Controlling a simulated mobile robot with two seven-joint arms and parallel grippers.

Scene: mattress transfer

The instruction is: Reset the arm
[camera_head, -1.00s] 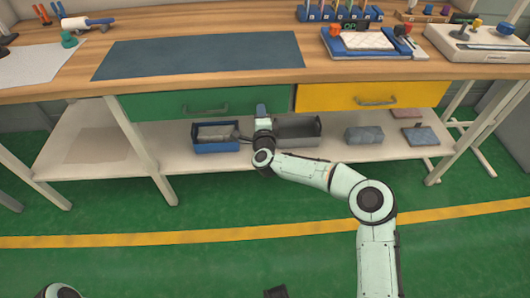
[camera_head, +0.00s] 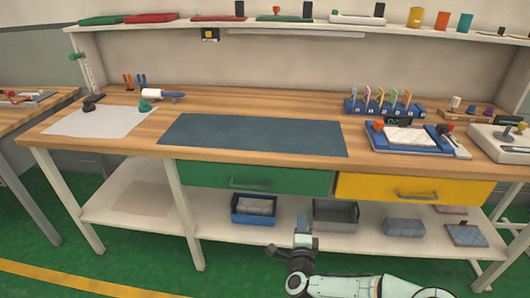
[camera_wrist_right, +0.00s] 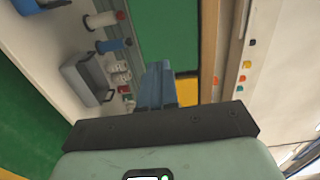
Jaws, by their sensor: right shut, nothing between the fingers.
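My right gripper (camera_head: 303,226) points up in front of the lower shelf's edge, between the blue bin and the grey bin in the picture. Its arm comes in from the lower right. In the right wrist view its bluish fingers (camera_wrist_right: 157,88) are together with nothing between them. A white quilted pad (camera_head: 407,136) lies on the blue tray (camera_head: 378,143) on the tabletop, well away from the gripper. My left gripper is not in view.
The wooden workbench (camera_head: 230,102) has a blue-grey mat (camera_head: 250,135), a green drawer (camera_head: 240,177) and a yellow drawer (camera_head: 380,187), both shut. On the lower shelf are a blue bin (camera_head: 240,217), a grey bin (camera_head: 335,226) and a grey block (camera_head: 404,227).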

